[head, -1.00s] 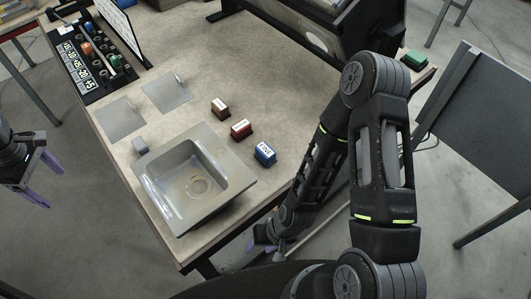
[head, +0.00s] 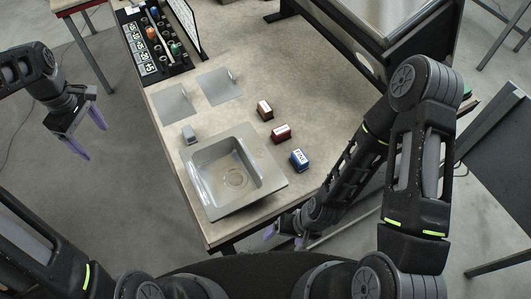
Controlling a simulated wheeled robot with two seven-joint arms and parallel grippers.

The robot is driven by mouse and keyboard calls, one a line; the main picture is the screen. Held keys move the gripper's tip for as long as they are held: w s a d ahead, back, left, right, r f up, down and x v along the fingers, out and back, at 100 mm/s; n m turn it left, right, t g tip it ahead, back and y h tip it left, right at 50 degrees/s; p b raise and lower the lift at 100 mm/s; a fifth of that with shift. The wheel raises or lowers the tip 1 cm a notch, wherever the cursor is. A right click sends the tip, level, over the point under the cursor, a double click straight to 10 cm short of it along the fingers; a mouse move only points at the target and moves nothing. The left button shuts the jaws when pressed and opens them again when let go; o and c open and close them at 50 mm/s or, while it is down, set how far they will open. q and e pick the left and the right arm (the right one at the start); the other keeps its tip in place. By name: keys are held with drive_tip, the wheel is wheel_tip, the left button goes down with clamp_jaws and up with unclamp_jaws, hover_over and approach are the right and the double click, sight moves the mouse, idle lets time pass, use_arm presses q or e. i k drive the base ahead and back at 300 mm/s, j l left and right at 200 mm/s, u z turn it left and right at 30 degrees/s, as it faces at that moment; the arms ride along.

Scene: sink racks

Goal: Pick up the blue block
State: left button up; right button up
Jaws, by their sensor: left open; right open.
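The blue block (head: 299,159), with a white label on top, stands on the table just right of the grey sink tray (head: 272,182). My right gripper (head: 285,236) is low at the table's front edge, below and in front of the blue block and apart from it. Its purple fingers are partly visible and apart, with nothing seen between them. My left gripper (head: 88,138) is open and empty, off the left side of the table over the floor.
A red block (head: 281,133) and a brown block (head: 264,110) stand in a row behind the blue block. A black rack (head: 155,42) and a metal machine (head: 395,30) stand at the back.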

sight(298, 158)
drive_tip(key=k+l, duration=0.45)
drive_tip(key=l, duration=0.3)
drive_tip(key=k+l, duration=0.25)
drive_tip(key=l, duration=0.1)
